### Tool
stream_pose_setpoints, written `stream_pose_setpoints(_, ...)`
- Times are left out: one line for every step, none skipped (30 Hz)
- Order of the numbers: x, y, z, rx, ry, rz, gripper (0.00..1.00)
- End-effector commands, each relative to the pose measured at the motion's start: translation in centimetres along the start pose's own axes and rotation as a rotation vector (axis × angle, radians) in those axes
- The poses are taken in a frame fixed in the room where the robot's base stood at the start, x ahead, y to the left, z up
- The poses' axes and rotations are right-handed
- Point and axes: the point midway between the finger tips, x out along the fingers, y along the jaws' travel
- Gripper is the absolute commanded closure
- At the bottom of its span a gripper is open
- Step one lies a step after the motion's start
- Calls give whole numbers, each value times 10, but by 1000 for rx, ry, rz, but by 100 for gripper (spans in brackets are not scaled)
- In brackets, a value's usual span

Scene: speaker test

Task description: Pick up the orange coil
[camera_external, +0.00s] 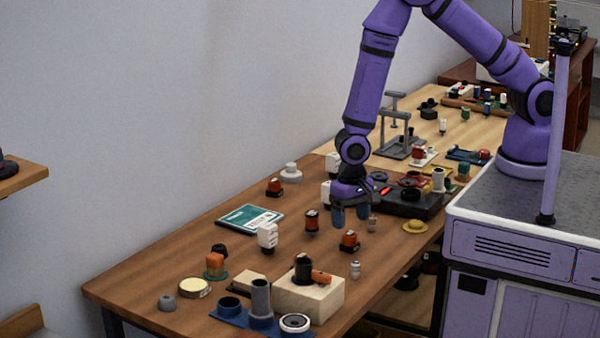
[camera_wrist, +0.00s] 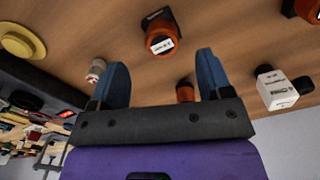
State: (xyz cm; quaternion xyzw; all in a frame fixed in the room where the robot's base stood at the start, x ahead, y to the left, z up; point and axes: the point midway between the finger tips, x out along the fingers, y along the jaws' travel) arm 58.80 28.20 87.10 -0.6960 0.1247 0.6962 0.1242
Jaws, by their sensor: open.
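Several orange, black-topped coil-like parts stand on the brown table; which one is the orange coil I cannot tell. In the external view, one (camera_external: 349,241) is just below my gripper (camera_external: 350,216), one (camera_external: 312,220) is to its left, and one (camera_external: 274,187) is farther back. My gripper is open, pointing down above the table, with nothing held. In the wrist view, an orange coil with a white label (camera_wrist: 161,36) shows just beyond the blue fingertips (camera_wrist: 160,60). Another orange part (camera_wrist: 185,92) shows between the fingers, partly hidden by the gripper body.
A small silvery part (camera_external: 372,224) and a yellow hat-shaped part (camera_external: 415,226) stand to the right of the gripper. A wooden block (camera_external: 318,301) is in front. A black tray (camera_external: 425,210) is at right.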

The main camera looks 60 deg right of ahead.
Motion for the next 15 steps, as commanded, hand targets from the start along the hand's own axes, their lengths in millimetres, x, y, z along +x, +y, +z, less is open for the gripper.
stream_pose_setpoints(6, 1, 0, 0, -1, 2, 28)
stream_pose_setpoints(8, 0, 0, 0, -1, 1, 28)
stream_pose_setpoints(10, 0, 0, 0, 0, 0, 28)
stream_pose_setpoints(11, 0, 0, 0, 0, 0, 28)
stream_pose_setpoints(12, 0, 0, 0, 0, 0, 28)
stream_pose_setpoints(14, 0, 0, 0, 0, 0, 28)
stream_pose_setpoints(16, 0, 0, 0, 0, 0, 28)
stream_pose_setpoints(18, 0, 1, 0, -1, 1, 28)
stream_pose_setpoints(22, 0, 1, 0, -1, 2, 28)
stream_pose_setpoints(26, -1, 2, -1, -1, 2, 28)
stream_pose_setpoints(30, -2, 2, 0, -1, 1, 28)
stream_pose_setpoints(36, -2, 3, 0, -1, 1, 28)
stream_pose_setpoints(40, -3, 3, 0, -1, 1, 28)
stream_pose_setpoints(44, -4, 4, 0, -1, 1, 28)
stream_pose_setpoints(50, -3, 4, -1, -2, 2, 28)
